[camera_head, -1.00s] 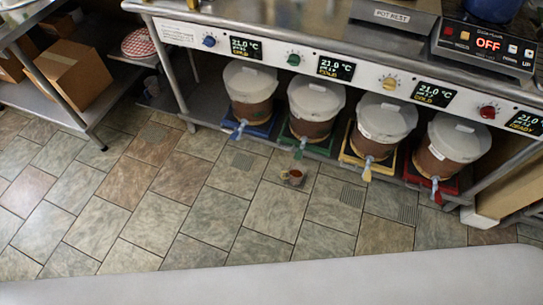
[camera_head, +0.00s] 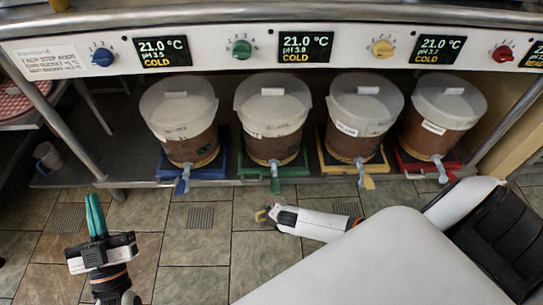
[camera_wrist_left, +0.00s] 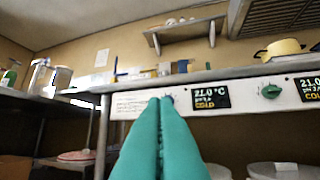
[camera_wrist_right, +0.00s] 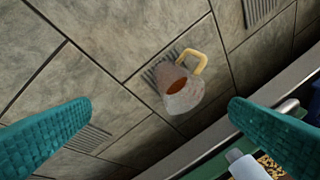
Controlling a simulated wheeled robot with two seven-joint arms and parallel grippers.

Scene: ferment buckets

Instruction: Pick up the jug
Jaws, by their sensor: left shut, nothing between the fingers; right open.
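The jug (camera_wrist_right: 183,96) is a small, clear, grey-brown vessel with a yellow handle and brown liquid inside. It stands on the floor tiles. In the head view only a bit of the jug (camera_head: 262,214) shows, the rest hidden behind my right wrist. My right gripper (camera_wrist_right: 160,105) is open and empty, its teal fingers spread to either side of the jug in the right wrist view, not touching it. My left gripper (camera_head: 95,200) is shut and empty, its teal fingers pointing up at the left, well away from the jug; it also shows in the left wrist view (camera_wrist_left: 160,100).
Several lidded buckets (camera_head: 271,120) with spigots stand on coloured bases on the low shelf (camera_head: 140,180) behind the jug. Dial and display panel (camera_head: 215,48) runs above them. A grey pitcher (camera_head: 47,155) sits at far left. Floor between my arms is clear.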

